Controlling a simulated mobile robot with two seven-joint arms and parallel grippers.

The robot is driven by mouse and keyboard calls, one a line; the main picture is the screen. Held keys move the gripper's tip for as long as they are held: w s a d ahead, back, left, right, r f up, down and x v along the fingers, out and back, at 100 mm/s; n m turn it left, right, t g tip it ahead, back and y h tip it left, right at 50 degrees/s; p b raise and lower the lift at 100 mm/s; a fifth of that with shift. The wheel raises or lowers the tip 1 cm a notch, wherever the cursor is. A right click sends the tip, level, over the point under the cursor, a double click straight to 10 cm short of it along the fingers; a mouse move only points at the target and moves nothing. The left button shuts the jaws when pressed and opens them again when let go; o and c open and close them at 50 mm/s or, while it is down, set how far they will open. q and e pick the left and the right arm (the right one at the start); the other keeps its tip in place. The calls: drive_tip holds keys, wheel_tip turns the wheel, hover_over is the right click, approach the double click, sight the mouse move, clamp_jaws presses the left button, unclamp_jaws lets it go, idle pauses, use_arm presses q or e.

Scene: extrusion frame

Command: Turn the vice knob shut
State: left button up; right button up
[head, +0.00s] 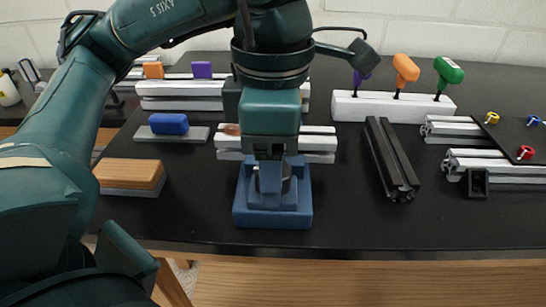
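A blue vice (272,217) stands on the black table near its front edge, in the middle of the head view. My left gripper (270,185) points straight down over the vice, with its fingers low inside the vice's outline. A small grey rounded part (286,186) shows beside the fingers; it may be the knob, but it is mostly hidden. I cannot tell whether the fingers touch it or how far apart they are. My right gripper is not in view.
A black extrusion bar (391,160) lies to the right, with silver extrusions (500,160) beyond. A white holder (372,107) carries several coloured-handled tools. A wooden-topped block (130,174) and a blue-topped eraser-like block (168,124) lie left. The front right tabletop is clear.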

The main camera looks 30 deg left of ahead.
use_arm(q)
drive_tip(key=c, duration=1)
